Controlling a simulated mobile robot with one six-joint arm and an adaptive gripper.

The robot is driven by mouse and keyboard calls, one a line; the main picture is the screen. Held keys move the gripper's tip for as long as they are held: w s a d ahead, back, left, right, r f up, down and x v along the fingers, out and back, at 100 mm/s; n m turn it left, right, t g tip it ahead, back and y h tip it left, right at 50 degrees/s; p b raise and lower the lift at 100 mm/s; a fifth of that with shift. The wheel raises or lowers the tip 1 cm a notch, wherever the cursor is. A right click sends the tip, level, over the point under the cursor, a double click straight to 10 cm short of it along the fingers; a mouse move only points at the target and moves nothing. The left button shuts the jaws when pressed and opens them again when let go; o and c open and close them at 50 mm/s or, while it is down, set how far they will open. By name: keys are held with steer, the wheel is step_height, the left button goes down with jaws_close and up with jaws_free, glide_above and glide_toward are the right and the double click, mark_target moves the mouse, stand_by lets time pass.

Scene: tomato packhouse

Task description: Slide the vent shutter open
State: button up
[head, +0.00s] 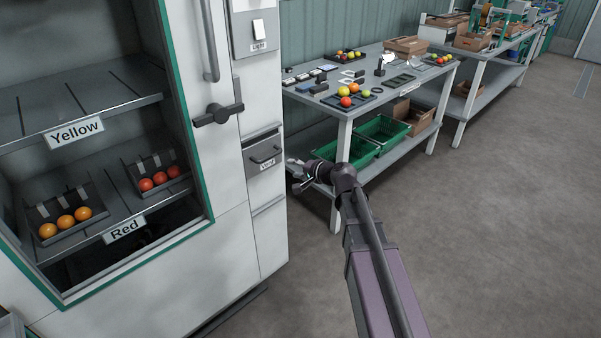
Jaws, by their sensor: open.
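The vent shutter (256,145) is a dark grey panel with a bar handle (264,156), on the narrow right-hand face of the white cabinet. A small label reading "Vent" (267,164) sits just below the handle. Rails run across the face above and below it. My gripper (291,172) is open and empty, just right of the shutter and handle in the picture. It appears apart from the handle, but the depth of the gap is hard to judge. My arm reaches up to it from the lower right.
The white cabinet (225,250) has a latch handle (218,114) and a light switch (258,28) above the vent. Its open shelves hold trays of tomatoes. A grey table (315,97) with tomatoes and green crates (352,153) stands behind my gripper. The floor at right is clear.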

steer(key=s+d+r+n+g+h+p, duration=0.1)
steer(key=s+n+g+p, duration=0.2)
steer(key=s+p, duration=0.2)
steer(key=shift+s+h, duration=0.3)
steer(key=shift+s, duration=0.25)
steer(key=shift+d, duration=0.1)
steer(key=m+t+y+b, duration=0.2)
steer(key=m+t+b, duration=0.35)
steer(key=b, duration=0.45)
glide_toward(270, 156)
steer(key=s+d, duration=0.2)
steer(key=d, duration=0.1)
steer(key=shift+s+a+r, duration=0.1)
steer(key=shift+a+r, duration=0.05)
steer(key=shift+a, duration=0.1)
steer(key=b+x, duration=0.3)
steer(key=x, duration=1.1)
steer(key=shift+s, duration=0.1)
